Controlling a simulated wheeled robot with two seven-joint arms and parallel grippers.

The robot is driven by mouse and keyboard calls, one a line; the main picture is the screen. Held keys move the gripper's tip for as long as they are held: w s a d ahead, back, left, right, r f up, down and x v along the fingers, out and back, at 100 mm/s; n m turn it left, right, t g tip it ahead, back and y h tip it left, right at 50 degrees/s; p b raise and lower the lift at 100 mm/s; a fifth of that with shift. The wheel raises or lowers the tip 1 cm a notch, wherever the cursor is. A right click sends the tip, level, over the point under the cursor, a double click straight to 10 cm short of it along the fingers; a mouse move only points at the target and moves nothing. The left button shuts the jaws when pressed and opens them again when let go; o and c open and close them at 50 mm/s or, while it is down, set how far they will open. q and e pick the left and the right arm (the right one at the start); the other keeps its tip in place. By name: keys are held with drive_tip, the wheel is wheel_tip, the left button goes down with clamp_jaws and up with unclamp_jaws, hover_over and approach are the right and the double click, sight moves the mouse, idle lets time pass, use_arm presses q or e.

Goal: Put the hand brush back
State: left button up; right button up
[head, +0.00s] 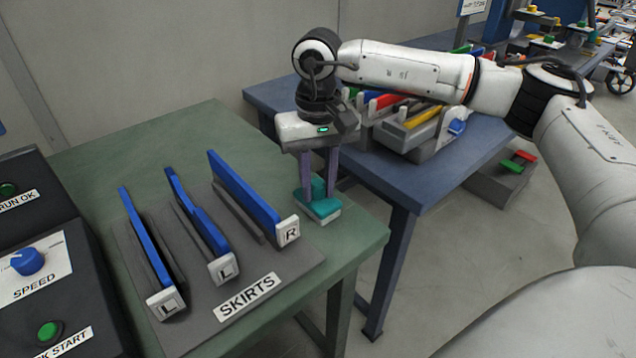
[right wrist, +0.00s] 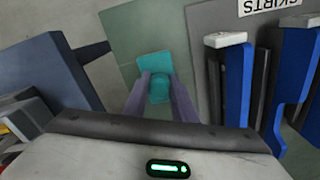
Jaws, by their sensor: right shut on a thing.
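The hand brush (head: 320,208) is teal with a pale underside. It is at the right end of the green table (head: 190,130), just right of the skirts board; I cannot tell whether it rests on the top or hangs slightly above it. My right gripper (head: 318,188) points down and is shut on the brush's upper part. In the right wrist view the brush (right wrist: 153,66) shows between and beyond the purple fingers (right wrist: 160,85), over the green top. My left gripper is not in view.
The grey SKIRTS board (head: 215,300) holds blue skirts marked L, L and R, close left of the brush. A blue table (head: 400,180) with grey racks of coloured parts stands behind right. A control panel (head: 60,290) is at left. The green table's back left is clear.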

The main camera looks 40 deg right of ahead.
drive_tip(key=shift+f, duration=0.2)
drive_tip(key=o, duration=1.1)
wheel_tip(320, 180, up, 9)
drive_tip(key=shift+r, duration=0.7)
drive_tip(key=shift+r+p, duration=0.1)
drive_tip(key=shift+p, duration=0.2)
